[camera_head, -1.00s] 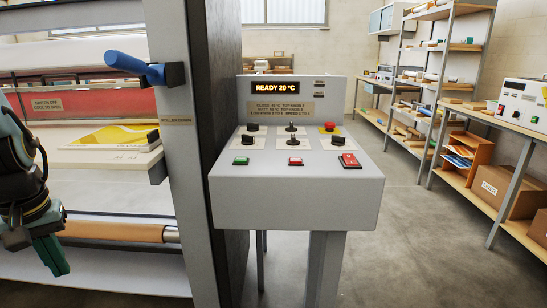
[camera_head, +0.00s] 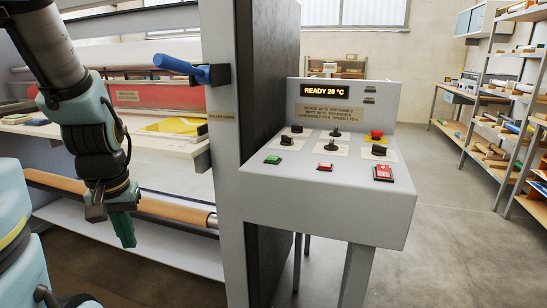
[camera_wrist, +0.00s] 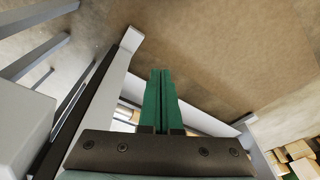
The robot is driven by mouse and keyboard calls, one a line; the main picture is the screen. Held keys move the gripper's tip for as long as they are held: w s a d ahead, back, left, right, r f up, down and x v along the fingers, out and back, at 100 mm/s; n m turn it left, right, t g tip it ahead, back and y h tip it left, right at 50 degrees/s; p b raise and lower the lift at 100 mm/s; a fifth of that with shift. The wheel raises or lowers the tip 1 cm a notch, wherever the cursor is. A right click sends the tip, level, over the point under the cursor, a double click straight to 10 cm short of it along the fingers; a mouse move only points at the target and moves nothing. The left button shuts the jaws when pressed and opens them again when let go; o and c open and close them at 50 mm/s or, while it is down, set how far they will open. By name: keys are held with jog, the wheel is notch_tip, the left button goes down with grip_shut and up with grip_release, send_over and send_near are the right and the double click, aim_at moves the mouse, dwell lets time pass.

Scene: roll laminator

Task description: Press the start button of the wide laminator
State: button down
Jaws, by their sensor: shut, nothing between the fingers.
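The wide laminator (camera_head: 222,130) stands at the left with its grey side frame facing me. Its control console (camera_head: 330,200) juts out to the right, with a display reading READY 20 °C. A green button (camera_head: 273,160) is at the console's front left, a small red button (camera_head: 325,167) at the front middle, and a red rocker switch (camera_head: 383,173) at the front right. A red mushroom knob (camera_head: 377,134) sits behind the rocker. My gripper (camera_head: 126,236) hangs left of the frame, apart from the console, fingers down. In the wrist view its green fingers (camera_wrist: 160,95) are together and empty.
A blue-handled lever (camera_head: 182,68) sticks out from the frame, between my arm and the console. The laminator's feed table (camera_head: 100,136) and brown roller (camera_head: 160,209) are behind my gripper. Shelves (camera_head: 500,130) line the right wall. Floor right of the console is clear.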

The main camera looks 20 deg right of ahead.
jog(key=w+d+r+m+t+p, duration=0.35)
jog(key=w+d+r+m, duration=0.35)
jog(key=m, duration=0.3)
notch_tip(320, 180, up, 13)
jog(key=m+t+h+p, duration=0.3)
jog(key=m+h+p, duration=0.3)
jog(key=m, duration=1.5)
send_over(273, 159)
jog(key=y, duration=0.1)
jog(key=shift+d+f+g+p, duration=0.1)
jog(key=shift+g+p, duration=0.15)
jog(key=shift+p, duration=0.1)
jog(key=shift+f, duration=0.1)
notch_tip(273, 159, down, 9)
jog(key=b, duration=0.8)
jog(key=shift+r, duration=0.2)
jog(key=shift+f, duration=0.1)
jog(key=shift+f+b, duration=0.3)
jog(key=shift+b, duration=0.35)
